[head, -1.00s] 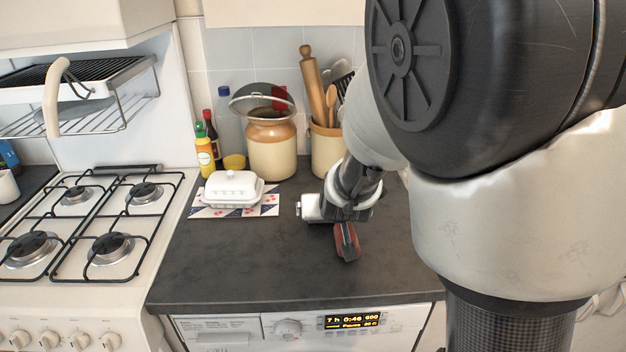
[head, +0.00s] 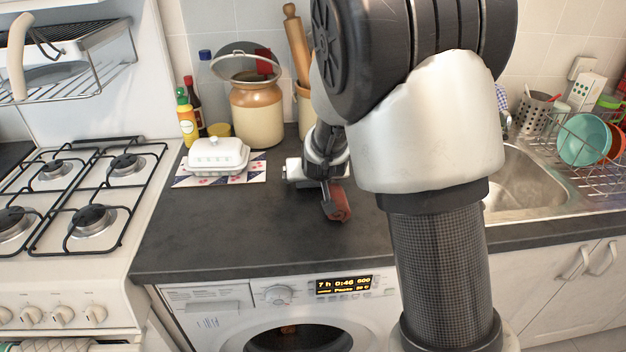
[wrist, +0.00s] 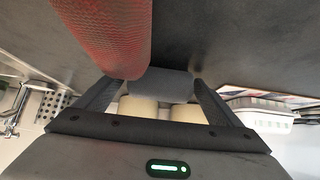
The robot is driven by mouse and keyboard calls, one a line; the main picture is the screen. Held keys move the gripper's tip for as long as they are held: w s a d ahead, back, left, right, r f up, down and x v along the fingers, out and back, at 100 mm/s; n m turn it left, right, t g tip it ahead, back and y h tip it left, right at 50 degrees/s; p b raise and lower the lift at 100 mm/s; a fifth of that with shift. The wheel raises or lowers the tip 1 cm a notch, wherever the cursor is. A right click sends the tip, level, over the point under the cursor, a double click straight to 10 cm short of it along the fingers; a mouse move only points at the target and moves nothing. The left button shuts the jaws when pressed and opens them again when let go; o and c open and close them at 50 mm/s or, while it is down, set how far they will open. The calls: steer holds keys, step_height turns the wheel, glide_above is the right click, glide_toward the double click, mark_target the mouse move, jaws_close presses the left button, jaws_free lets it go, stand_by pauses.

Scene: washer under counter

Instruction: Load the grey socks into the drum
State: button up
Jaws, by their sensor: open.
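The washer (head: 225,312) stands under the counter. Its round dark door window (head: 300,338) shows at the bottom edge of the head view, cut off, so the drum inside is mostly hidden. My gripper (head: 335,203) is over the dark counter, left of my large arm link.
The counter (head: 240,235) is clear at its front left. A white butter dish (head: 217,155), crock (head: 257,113) and bottles stand behind. The gas hob (head: 70,195) is left; the sink (head: 525,180) and dish rack (head: 590,150) are right. My arm hides part of the washer.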

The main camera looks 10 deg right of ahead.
steer(key=c, duration=1.2)
